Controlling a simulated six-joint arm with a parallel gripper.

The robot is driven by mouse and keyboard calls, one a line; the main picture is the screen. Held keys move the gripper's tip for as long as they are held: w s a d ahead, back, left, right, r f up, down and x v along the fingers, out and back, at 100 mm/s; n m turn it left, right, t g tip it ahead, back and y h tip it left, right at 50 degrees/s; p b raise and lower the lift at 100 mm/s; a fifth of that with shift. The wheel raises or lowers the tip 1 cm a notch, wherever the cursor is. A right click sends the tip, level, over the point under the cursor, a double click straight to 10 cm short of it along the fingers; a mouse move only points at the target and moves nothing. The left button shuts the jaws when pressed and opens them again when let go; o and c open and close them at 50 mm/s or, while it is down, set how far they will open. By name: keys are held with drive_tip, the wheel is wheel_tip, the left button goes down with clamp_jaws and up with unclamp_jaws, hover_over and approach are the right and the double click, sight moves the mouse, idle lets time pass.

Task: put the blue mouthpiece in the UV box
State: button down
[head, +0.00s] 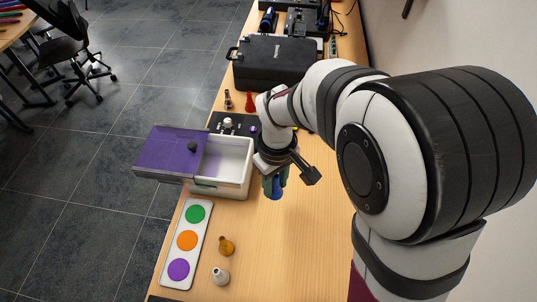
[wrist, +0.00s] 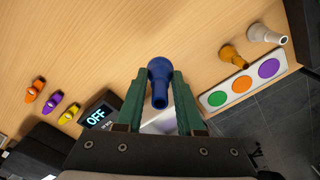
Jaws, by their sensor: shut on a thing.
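The blue mouthpiece (head: 277,194) is held in my gripper (head: 274,182), above the table just right of the UV box. In the wrist view the mouthpiece (wrist: 159,72) sits between the two green fingers (wrist: 159,100), which are shut on it. Its wide end points away from the gripper and a round opening faces the camera. The UV box (head: 232,166) is white and open-topped on its right side. Its translucent purple lid (head: 165,154) with a dark knob extends to the left, past the table edge. Part of the box is hidden behind my gripper.
A white tray (head: 207,212) with green, orange and purple discs lies in front of the box. A mustard mouthpiece (head: 227,246) and a whitish one (head: 220,276) stand beside it. A black case (head: 273,62) is behind. The wrist view shows an "OFF" display (wrist: 98,115) and several kazoos (wrist: 53,99).

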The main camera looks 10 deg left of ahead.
drive_tip(key=w+a, duration=1)
drive_tip(key=a, duration=0.5)
drive_tip(key=f, duration=0.9)
drive_tip(key=shift+s+d+f, duration=0.2)
drive_tip(key=shift+s+d, duration=0.05)
drive_tip(key=shift+d, duration=0.05)
drive_tip(key=shift+f, duration=0.4)
drive_tip(key=shift+c, duration=2.2)
unclamp_jaws()
